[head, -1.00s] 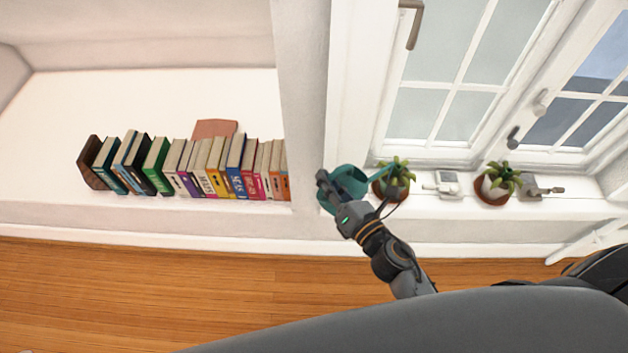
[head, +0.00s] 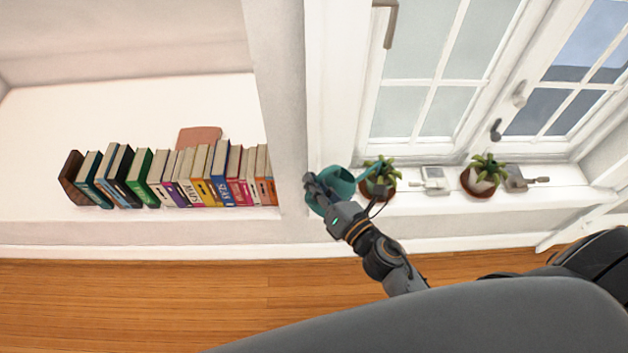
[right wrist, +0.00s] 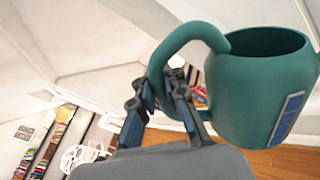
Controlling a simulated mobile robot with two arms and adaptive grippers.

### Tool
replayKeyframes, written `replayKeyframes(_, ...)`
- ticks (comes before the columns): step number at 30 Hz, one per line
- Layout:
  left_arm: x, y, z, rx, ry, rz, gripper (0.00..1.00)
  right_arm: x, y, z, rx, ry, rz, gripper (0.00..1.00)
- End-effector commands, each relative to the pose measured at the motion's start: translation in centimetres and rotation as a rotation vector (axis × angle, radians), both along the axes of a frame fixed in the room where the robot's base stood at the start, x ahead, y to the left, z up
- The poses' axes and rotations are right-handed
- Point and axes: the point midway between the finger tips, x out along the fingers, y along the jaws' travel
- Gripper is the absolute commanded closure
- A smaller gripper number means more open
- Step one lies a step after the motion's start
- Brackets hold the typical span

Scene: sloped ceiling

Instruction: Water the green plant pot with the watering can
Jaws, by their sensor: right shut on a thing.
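A teal watering can (head: 341,181) is in front of the sill at the window's left end. My right gripper (head: 318,190) is shut on its handle. In the right wrist view, the fingers (right wrist: 160,100) close around the handle loop of the can (right wrist: 255,95), whose open top shows. Its thin spout reaches right, across the leafy top of the left potted plant (head: 381,172) in the head view. That plant's reddish-brown pot is partly hidden by the can and arm. A second potted plant (head: 484,172) stands farther right. I see no water. My left gripper is out of view.
A pale box-like object (head: 436,178) lies on the sill between the plants, and a grey one (head: 515,178) right of the second plant. A row of books (head: 180,177) fills the left shelf, beyond a wall post (head: 280,110). The wooden floor (head: 200,300) below is clear.

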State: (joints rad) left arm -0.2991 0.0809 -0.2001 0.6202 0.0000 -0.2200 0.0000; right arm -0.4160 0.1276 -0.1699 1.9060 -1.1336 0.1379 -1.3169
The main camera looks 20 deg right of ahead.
Motion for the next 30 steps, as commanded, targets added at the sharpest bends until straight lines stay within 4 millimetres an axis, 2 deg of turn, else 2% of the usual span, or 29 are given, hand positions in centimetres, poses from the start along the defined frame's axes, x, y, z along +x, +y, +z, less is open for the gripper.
replayKeyframes(13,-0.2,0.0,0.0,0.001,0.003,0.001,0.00,0.1,0.0,0.3,-0.001,-0.005,0.001,1.00)
replayKeyframes(21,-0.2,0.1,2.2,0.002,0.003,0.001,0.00,0.1,0.0,2.4,0.074,0.025,0.001,1.00)
replayKeyframes(30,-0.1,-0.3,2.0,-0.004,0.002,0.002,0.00,0.1,0.0,2.2,0.083,0.028,0.000,1.00)
